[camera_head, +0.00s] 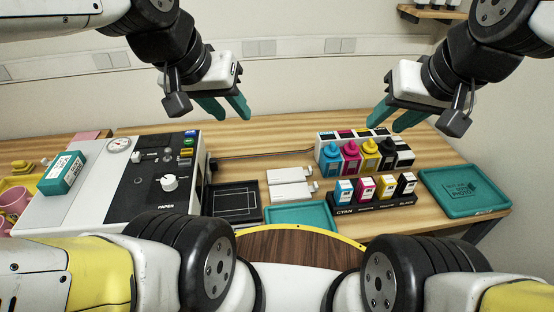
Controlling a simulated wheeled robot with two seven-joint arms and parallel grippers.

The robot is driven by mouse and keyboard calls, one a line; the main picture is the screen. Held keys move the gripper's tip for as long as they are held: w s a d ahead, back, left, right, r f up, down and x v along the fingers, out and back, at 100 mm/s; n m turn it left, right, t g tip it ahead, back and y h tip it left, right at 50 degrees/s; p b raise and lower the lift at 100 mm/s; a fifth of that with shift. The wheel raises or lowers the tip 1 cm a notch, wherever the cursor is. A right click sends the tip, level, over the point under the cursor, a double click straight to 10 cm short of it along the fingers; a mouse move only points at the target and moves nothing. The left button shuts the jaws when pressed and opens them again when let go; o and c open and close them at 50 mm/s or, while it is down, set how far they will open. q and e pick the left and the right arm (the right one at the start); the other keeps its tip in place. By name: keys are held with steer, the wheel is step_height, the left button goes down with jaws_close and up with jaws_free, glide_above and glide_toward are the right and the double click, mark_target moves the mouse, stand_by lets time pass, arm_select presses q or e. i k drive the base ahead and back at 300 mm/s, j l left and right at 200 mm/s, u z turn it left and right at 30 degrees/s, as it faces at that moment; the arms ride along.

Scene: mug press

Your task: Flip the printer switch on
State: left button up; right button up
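The printer (130,194) is a white machine with a black control panel, standing on the wooden table at left. Its panel carries a round gauge (119,145), a white knob (169,182) above the word PAPER, and small coloured buttons (188,142) at the back right. A small switch-like part (150,156) sits between the gauge and the buttons; its position is too small to tell. My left gripper (225,109) has teal fingers, is open and empty, and hangs above and behind the printer's right side. My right gripper (396,117) is open and empty above the ink bottles.
A teal box (62,173) lies on the printer's left part. Ink bottles (351,157) and cartridges (366,190) stand at right, near a teal tray (464,191). The table behind the sticks is mostly clear, crossed by cables.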

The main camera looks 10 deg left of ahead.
mark_target(167, 151)
steer(key=u, duration=0.4)
steer(key=k+j+u, duration=0.1)
steer(key=u, duration=0.25)
steer(key=j+u, duration=0.15)
steer(key=u, duration=0.25)
steer(key=k+j+u, duration=0.1)
steer(key=u, duration=0.25)
